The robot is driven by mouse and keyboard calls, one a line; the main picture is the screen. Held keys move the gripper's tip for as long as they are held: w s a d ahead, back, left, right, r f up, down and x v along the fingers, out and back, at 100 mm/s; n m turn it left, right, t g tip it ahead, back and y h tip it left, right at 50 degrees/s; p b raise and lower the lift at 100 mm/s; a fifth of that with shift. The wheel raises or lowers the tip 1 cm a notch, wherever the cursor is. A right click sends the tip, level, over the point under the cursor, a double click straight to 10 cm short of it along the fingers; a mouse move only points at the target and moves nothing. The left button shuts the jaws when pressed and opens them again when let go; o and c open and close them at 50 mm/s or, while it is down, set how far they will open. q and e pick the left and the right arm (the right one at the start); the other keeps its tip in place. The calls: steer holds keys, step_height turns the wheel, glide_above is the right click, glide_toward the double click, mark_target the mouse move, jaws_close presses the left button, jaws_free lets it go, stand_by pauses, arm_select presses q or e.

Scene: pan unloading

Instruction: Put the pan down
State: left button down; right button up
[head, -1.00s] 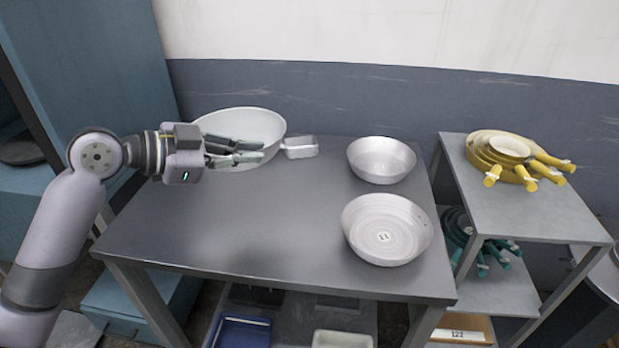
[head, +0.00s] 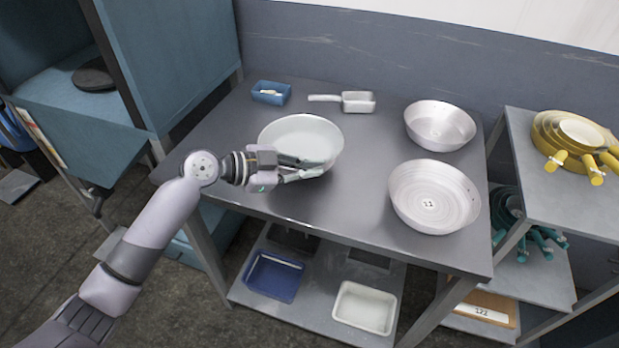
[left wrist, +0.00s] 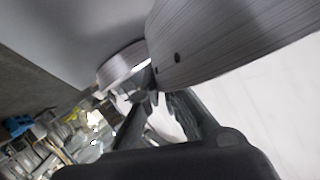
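The pale round pan (head: 300,129) is over the left-middle of the grey table, close to level. My left gripper (head: 308,168) is at its near side, with its fingers overlapping the pan's near wall. In the left wrist view the pan's grey wall (left wrist: 235,45) fills the upper right, with two dark rivet-like spots. The fingers converge beside this wall and look shut on the pan; the exact grip point is hidden. I cannot tell whether the pan's bottom touches the table. My right gripper is not in view.
Two metal pans (head: 440,124) (head: 434,196) stand on the table's right side. A scoop (head: 357,101) and a small blue container (head: 270,92) lie at the back. Yellow pans (head: 560,150) sit on the right-hand shelf. The table's front middle (head: 350,220) is clear.

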arm_select(q)
step_height(320, 180, down, 3)
steer(key=shift+r, duration=0.15)
steer(key=shift+f, duration=0.3)
steer(key=c, duration=2.2)
jaws_free()
steer(key=shift+f, duration=0.15)
steer(key=o, duration=0.4)
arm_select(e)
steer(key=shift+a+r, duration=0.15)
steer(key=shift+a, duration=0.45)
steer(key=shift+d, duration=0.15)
